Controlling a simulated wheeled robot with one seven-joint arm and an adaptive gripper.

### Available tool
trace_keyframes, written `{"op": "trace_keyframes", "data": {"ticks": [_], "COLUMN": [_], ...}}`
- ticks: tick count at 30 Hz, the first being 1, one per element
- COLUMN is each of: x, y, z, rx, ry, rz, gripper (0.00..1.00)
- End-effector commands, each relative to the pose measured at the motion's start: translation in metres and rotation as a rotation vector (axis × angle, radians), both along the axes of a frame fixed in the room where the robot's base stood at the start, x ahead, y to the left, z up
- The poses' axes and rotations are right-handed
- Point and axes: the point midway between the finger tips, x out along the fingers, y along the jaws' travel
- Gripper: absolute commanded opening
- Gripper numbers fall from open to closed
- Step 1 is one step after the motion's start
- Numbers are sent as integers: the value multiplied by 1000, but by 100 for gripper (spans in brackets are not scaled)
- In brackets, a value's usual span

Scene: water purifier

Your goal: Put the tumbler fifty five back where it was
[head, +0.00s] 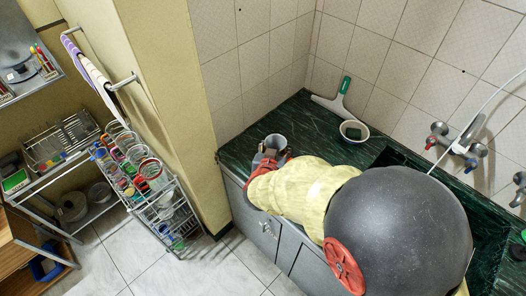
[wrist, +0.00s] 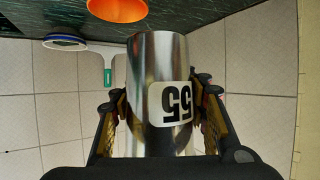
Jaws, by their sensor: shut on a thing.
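The tumbler fifty five is a shiny metal cup (wrist: 150,70) with a white label reading 55. The wrist view is upside down, with the counter at the top, so the label also reads upside down there and the tumbler is upright. My gripper (wrist: 160,125) has its fingers closed on both sides of the tumbler. In the head view the tumbler (head: 276,142) is at the left end of the dark green counter (head: 238,152), with my gripper (head: 267,159) around its near side. I cannot tell whether its base touches the counter.
An orange object (wrist: 117,10) is near the tumbler in the wrist view. A wire rack with several colourful cups (head: 145,175) stands left. My arm covers part of the counter.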

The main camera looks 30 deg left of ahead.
Motion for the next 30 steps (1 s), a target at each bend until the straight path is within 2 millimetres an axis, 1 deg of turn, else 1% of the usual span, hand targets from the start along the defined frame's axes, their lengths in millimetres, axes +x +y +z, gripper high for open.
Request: {"op": "trace_keyframes", "data": {"ticks": [1,11,12,15,18,26,29,30], "x": [6,57,61,70,78,86,90,89], "y": [7,59,63,74,82,91,95,94], "z": [-8,-42,-51,-68,-79,-91,-103,-110], "rx": [-1,-1,-2,-2,-1,0,-2,-2], "ry": [1,0,1,1,1,0,2,2], "rz": [-1,-2,-1,-1,-1,-1,-1,-1], "gripper": [8,8,8,8,8,8,8,8]}}
